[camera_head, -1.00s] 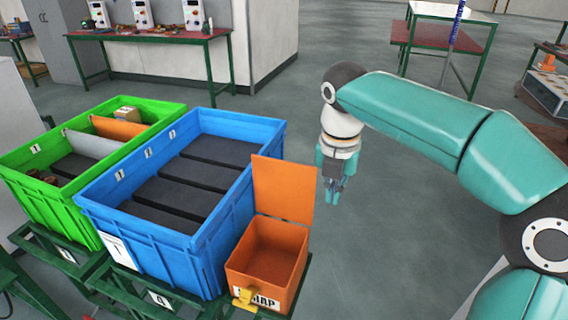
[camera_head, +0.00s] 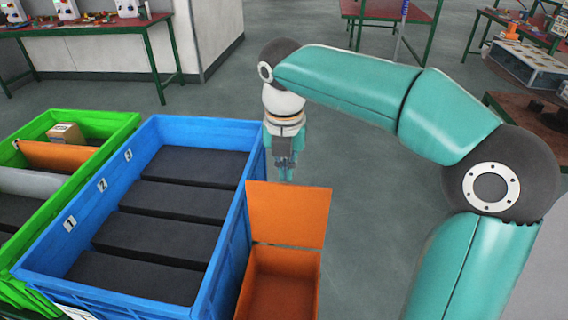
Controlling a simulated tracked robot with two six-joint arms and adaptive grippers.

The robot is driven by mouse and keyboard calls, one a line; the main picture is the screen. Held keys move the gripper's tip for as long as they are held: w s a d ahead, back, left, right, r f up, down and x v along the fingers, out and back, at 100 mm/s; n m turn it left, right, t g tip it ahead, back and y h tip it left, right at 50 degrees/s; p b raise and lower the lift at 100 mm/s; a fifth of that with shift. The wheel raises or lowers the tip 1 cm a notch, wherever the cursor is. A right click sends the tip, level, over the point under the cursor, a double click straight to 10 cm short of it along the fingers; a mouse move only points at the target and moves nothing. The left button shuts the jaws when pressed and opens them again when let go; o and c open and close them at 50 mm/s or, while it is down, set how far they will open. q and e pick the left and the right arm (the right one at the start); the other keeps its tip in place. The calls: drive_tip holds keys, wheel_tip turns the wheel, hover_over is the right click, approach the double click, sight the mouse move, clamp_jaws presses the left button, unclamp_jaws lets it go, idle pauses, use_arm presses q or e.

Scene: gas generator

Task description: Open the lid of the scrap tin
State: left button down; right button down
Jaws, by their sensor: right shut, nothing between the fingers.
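The scrap tin (camera_head: 283,262) is an orange box at the lower middle, beside the blue crate. Its orange lid (camera_head: 288,214) stands upright at the tin's far edge, so the tin is open. The inside that shows looks empty; the tin's front is cut off by the picture's lower edge. My right gripper (camera_head: 286,176) points down just behind the lid, its fingers shut and empty. I cannot tell whether it touches the lid. My left gripper is not in view.
A blue crate (camera_head: 240,243) with dark compartments stands left of the tin. A green crate (camera_head: 122,125) is further left. Tables (camera_head: 160,22) with equipment stand at the back. The grey floor right of the tin is clear.

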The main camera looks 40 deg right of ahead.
sight(287, 190)
drive_tip(key=f, duration=0.6)
drive_tip(key=shift+w+d+f+b, duration=0.2)
drive_tip(key=shift+d+f+b, duration=0.15)
drive_tip(key=shift+d+f, duration=0.05)
drive_tip(key=shift+r, duration=0.1)
drive_tip(key=w+d+p, duration=0.1)
drive_tip(key=p, duration=0.3)
drive_tip(key=shift+d+r+g+y, duration=0.1)
drive_tip(key=shift+d+g+y, duration=0.05)
drive_tip(key=shift+g+y, duration=0.25)
drive_tip(key=shift+w+d+f+p, duration=0.6)
drive_tip(key=shift+w+d+f, duration=0.3)
drive_tip(key=shift+d, duration=0.1)
drive_tip(key=shift+r, duration=0.1)
